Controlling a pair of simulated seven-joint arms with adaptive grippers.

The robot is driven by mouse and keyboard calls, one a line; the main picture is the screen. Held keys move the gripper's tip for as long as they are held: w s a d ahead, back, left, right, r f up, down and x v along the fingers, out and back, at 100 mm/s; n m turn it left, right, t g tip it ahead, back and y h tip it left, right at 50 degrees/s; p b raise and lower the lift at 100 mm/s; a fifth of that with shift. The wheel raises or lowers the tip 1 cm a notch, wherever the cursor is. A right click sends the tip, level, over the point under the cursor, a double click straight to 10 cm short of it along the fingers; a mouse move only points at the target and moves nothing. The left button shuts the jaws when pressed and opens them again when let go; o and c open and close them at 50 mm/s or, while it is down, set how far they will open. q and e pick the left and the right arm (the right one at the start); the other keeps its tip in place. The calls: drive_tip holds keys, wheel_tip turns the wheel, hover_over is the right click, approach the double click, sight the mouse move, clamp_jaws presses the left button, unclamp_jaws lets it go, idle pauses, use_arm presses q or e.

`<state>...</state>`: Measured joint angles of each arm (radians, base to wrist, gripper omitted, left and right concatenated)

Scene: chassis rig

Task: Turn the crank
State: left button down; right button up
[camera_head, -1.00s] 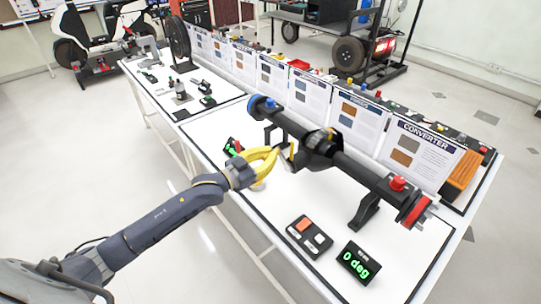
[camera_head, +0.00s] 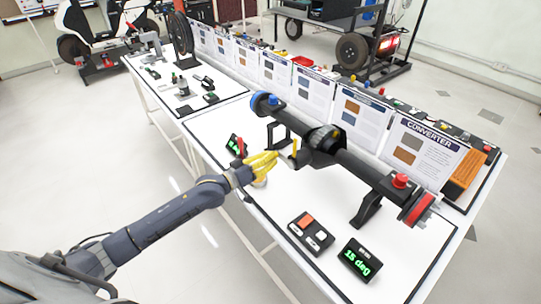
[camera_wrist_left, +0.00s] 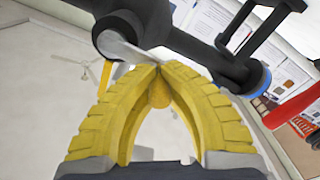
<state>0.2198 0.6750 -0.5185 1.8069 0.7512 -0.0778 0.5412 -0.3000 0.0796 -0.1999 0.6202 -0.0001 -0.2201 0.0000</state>
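The crank's light grey arm (camera_head: 284,156) comes off the middle of a black axle (camera_head: 322,146) on the white table. In the left wrist view the grey arm (camera_wrist_left: 124,48) runs from a black round hub to my fingertips. A yellow rounded handle (camera_wrist_left: 158,94) shows between the fingers. My left gripper (camera_head: 276,157), with yellow fingers, is at the arm's outer end. Its fingertips (camera_wrist_left: 158,68) come together there, closed around the handle; the exact contact is partly hidden. A black display (camera_head: 358,261) reads 15 deg in green. My right gripper is not in view.
A black button box (camera_head: 311,233) sits in front of the axle. A yellow upright pointer (camera_head: 295,147) stands beside the crank. A small display with a red part (camera_head: 237,145) is behind my gripper. Information boards (camera_head: 425,150) line the table's back.

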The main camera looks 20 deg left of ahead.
use_arm(q)
drive_tip(key=shift+f+n, duration=0.55)
drive_tip(key=shift+n, duration=0.35)
drive_tip(key=shift+f+n, duration=0.5)
drive_tip(key=shift+n, duration=0.4)
drive_tip(key=c, duration=1.3)
unclamp_jaws()
drive_tip(key=shift+s, duration=0.1)
drive_tip(key=v, duration=1.2)
drive_tip(key=shift+d, duration=0.1)
drive_tip(key=shift+f, duration=0.1)
